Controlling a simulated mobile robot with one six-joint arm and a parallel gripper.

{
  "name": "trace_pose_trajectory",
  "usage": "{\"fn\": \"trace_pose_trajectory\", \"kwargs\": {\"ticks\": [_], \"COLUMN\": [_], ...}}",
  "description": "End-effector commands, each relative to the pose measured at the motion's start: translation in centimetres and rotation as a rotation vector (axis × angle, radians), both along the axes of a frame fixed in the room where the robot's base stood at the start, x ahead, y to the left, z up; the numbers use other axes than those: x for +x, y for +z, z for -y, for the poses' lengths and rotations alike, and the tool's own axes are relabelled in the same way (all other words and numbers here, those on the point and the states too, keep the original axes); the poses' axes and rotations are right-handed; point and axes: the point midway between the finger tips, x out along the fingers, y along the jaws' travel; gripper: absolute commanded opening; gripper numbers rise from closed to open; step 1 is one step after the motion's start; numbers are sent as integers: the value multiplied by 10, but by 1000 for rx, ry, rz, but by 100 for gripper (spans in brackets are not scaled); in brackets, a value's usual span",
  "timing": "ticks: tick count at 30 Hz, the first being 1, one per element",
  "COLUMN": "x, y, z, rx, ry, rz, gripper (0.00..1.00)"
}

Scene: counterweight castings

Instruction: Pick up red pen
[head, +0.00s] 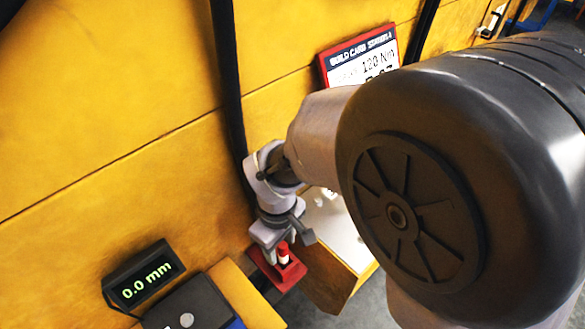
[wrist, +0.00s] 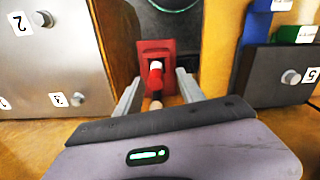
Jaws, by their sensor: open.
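The red pen (head: 283,252) stands in a small red holder (head: 290,274) by the yellow panel. In the wrist view the pen (wrist: 155,76) shows a red body with a pale band, in front of the red holder (wrist: 147,46). My gripper (head: 270,246) is pointed down over the holder. In the wrist view its fingers are apart, one on each side of the pen, and my gripper (wrist: 158,86) looks empty. I cannot tell whether either finger touches the pen. The pen's lower part is hidden in the holder.
A dark display reading 0.0 mm (head: 144,277) stands at the lower left. A light-topped box (head: 337,236) is just right of the holder. In the wrist view a grey block with numbered knobs (wrist: 45,65) is left, and a dark block with a knob (wrist: 265,75) is right.

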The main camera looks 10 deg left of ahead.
Motion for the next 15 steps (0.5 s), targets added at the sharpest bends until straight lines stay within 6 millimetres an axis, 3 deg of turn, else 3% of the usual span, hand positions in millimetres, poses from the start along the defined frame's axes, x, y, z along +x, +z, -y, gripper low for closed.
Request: {"fn": "trace_pose_trajectory", "kwargs": {"ticks": [6, 12, 13, 15], "x": [3, 3, 3, 3], "y": [-46, -45, -45, -45], "z": [4, 4, 4, 4], "rx": [-1, 0, 0, 0], "ry": [-1, -1, -1, -1], "rz": [-2, 0, 0, 0], "gripper": [46, 46, 44, 30]}}
